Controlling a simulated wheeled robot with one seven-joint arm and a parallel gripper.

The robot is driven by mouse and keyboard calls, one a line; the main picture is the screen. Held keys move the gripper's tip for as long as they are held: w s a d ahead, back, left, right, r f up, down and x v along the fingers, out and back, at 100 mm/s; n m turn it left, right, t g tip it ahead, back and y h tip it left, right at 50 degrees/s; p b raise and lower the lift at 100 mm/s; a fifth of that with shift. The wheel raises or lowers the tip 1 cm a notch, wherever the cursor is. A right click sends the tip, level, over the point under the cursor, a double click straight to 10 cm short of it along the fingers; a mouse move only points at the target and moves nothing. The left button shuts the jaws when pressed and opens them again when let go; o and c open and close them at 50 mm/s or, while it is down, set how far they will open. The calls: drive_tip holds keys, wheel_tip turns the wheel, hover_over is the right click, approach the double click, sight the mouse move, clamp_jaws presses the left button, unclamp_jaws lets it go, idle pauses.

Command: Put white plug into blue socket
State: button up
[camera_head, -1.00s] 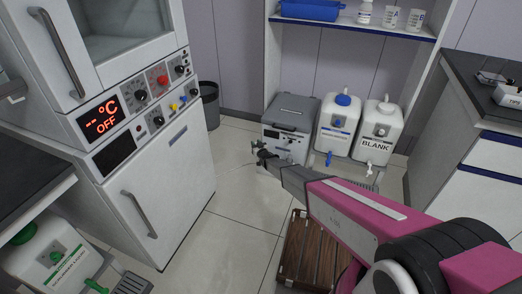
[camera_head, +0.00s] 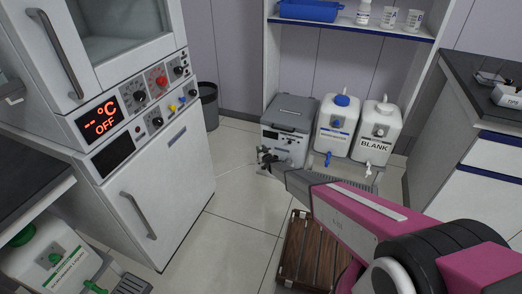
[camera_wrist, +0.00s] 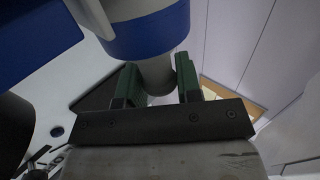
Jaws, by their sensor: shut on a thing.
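In the wrist view, the green finger pads of my gripper (camera_wrist: 157,85) are shut on the narrow pale grey end of a round piece, which I take to be the white plug (camera_wrist: 158,72). A wide blue band (camera_wrist: 148,32) circles this piece above the fingers. A blue and white shape (camera_wrist: 35,40) fills the upper left corner; I cannot tell if it is the blue socket. In the head view, my gripper (camera_head: 268,158) is small and dark, in front of the grey box's lower left side. The plug and socket cannot be made out there.
The grey box (camera_head: 290,128) stands on the floor under the shelf, beside two white canisters (camera_head: 337,125) (camera_head: 377,130). A tall white oven cabinet (camera_head: 160,190) is at left, with a dark bin (camera_head: 209,105) behind it. A brown slatted crate (camera_head: 308,250) lies below my arm. Floor between is clear.

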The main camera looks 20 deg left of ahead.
drive_tip(key=shift+f, duration=0.35)
drive_tip(key=o, duration=1)
drive_tip(key=shift+c, duration=0.2)
drive_tip(key=shift+r, duration=0.1)
